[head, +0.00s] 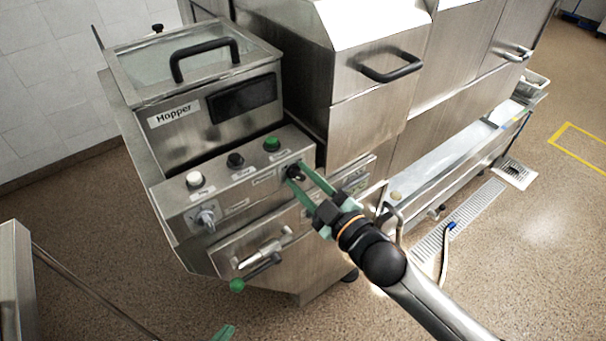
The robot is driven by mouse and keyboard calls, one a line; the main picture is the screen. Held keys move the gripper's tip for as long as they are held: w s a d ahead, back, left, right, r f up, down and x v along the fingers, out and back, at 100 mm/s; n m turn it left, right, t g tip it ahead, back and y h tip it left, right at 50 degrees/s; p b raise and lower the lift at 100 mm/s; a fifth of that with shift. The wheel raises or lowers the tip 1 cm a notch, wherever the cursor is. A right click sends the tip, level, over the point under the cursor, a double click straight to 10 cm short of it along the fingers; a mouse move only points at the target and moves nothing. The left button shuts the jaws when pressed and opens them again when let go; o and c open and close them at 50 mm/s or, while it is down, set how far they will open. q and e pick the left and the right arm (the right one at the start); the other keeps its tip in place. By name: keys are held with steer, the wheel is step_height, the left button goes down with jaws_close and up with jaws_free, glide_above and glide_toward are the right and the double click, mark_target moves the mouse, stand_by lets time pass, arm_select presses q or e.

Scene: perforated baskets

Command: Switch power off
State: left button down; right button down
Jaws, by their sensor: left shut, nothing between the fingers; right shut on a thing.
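A steel machine with a control panel (225,178) stands in the middle of the head view. A dark rotary switch (292,173) sits at the right end of the panel's front face. My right gripper (296,169), with green fingers, comes in from the lower right and is shut on this switch. The fingers partly hide the switch, so its setting cannot be read. My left gripper (224,332) shows only as green fingertips at the bottom edge, shut and empty, well away from the panel.
The panel top carries a white button (194,179), a black button (235,160) and a green button (271,144). A grey switch (207,218) is at the front left. A green-tipped lever (258,262) sticks out below. Open floor lies in front.

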steer(key=shift+n, duration=0.7)
steer(key=c, duration=0.9)
jaws_free()
steer(key=shift+o, duration=0.2)
steer(key=b+v, duration=0.1)
steer(key=v, duration=1.1)
steer(key=shift+s+d+b, duration=0.15)
steer(key=shift+s+b, duration=0.05)
steer(key=shift+b, duration=0.15)
